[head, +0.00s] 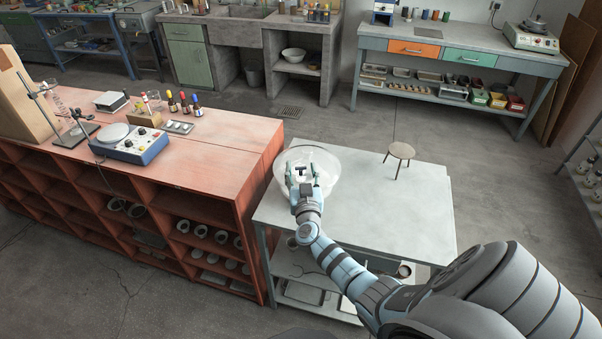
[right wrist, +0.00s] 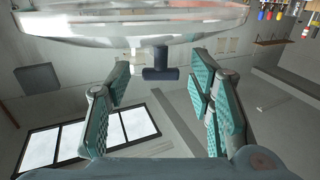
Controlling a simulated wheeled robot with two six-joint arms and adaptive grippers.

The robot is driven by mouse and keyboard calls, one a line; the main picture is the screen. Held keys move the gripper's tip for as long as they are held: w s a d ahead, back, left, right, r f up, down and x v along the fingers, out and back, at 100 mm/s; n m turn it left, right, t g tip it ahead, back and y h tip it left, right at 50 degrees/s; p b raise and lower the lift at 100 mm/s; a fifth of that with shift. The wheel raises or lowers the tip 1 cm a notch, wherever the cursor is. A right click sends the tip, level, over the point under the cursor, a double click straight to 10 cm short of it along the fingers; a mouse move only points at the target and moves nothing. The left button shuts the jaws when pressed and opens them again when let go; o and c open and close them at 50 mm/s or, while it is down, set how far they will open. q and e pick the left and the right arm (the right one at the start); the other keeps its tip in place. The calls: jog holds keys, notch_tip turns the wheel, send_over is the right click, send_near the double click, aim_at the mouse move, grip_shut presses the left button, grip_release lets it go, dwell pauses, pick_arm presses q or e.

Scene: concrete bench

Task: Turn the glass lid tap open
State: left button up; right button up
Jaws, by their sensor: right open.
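The round clear glass lid (head: 328,166) is at the left end of the grey bench, partly hidden by my right gripper (head: 302,173). In the right wrist view the glass (right wrist: 120,25) spans the top, with its curved rim low. The handle appears near the fingertips; the exact depth is hard to tell. My left gripper is not in view.
The red bench (head: 215,140) on the left carries a hotplate device (head: 130,145), bottles and a stand.

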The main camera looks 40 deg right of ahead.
jog(key=shift+a, duration=0.1)
grip_shut()
